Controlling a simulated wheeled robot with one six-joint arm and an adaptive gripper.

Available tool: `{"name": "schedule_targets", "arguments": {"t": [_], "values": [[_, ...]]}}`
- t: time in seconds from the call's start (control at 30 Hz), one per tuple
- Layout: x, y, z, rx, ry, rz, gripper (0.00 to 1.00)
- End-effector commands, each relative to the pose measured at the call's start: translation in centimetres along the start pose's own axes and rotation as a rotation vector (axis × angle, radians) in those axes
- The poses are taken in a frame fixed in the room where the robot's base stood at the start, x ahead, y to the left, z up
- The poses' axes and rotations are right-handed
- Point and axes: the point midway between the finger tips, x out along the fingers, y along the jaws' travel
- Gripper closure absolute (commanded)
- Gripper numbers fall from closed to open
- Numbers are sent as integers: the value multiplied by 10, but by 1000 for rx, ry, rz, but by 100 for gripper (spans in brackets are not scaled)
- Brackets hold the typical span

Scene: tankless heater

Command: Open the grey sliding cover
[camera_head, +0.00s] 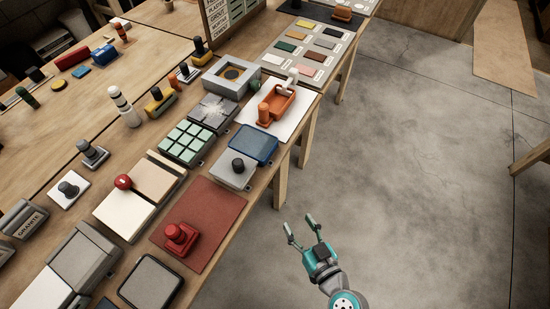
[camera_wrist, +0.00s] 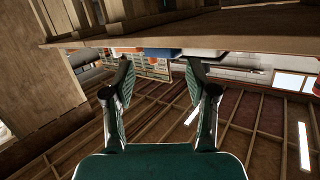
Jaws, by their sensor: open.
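The grey sliding cover (camera_head: 226,176) is a flat light-grey plate with a black knob (camera_head: 238,164) on top. It lies near the bench's right edge, on the near side of a blue tray (camera_head: 255,144), whose far part is uncovered. My gripper (camera_head: 300,225) is open and empty, over the floor to the right of the bench and apart from the cover. In the wrist view the open fingers (camera_wrist: 159,75) point toward the bench edge; a blue part shows there, but the cover cannot be made out.
A red mat (camera_head: 217,207) with a red knobbed block (camera_head: 180,238) lies nearer on the wooden bench. A green-tiled block (camera_head: 185,143) stands left of the cover. The floor (camera_head: 410,170) to the right is open.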

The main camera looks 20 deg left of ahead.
Motion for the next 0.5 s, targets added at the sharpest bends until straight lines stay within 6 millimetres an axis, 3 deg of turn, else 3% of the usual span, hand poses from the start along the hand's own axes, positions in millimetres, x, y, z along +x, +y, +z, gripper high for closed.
{"name": "schedule_targets", "arguments": {"t": [0.03,0.2,0.33,0.5], "values": [[21,-8,-17,-26,31,-67,43],[62,-37,-60,-100,118,-254,43],[78,-53,-83,-139,168,-342,43],[87,-62,-94,-159,195,-385,43]]}}
